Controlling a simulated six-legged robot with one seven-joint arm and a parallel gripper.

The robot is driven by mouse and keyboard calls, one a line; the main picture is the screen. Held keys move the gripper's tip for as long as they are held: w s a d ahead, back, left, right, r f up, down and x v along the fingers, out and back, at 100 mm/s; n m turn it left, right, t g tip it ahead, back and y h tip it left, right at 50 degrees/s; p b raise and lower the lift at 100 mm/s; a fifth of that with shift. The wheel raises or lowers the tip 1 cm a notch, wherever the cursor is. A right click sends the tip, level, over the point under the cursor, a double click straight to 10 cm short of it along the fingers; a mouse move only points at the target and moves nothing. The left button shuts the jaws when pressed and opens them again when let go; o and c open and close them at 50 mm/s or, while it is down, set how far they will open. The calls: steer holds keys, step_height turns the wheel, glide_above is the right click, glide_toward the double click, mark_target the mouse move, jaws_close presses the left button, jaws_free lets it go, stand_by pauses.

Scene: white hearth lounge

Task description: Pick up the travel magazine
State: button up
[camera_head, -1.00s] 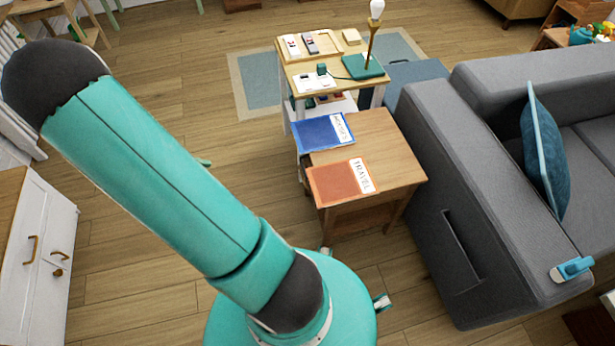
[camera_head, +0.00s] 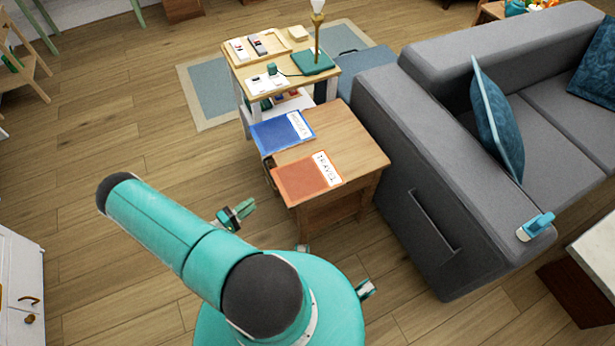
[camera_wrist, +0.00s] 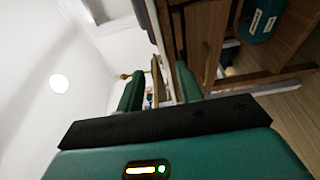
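The travel magazine (camera_head: 303,181) is orange with a white strip reading TRAVEL. It lies flat on the wooden side table (camera_head: 350,150), at its near left part, with its left side at or slightly past the table edge. My gripper (camera_head: 243,211) is to the left of the table, apart from the magazine. In the wrist view, its two green fingers (camera_wrist: 159,88) stand apart with nothing held between them. I cannot clearly make out the travel magazine in the wrist view.
A blue magazine (camera_head: 278,133) lies on the same table, behind the travel one. A taller stand (camera_head: 270,85) with a lamp (camera_head: 317,40) and small items is behind. A grey sofa (camera_head: 425,200) stands close on the right. Wooden floor (camera_head: 140,150) is clear at left.

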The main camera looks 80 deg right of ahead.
mark_target(278, 185)
steer(key=x, duration=1.3)
steer(key=shift+s+a, duration=0.1)
steer(key=shift+s, duration=0.15)
jaws_close()
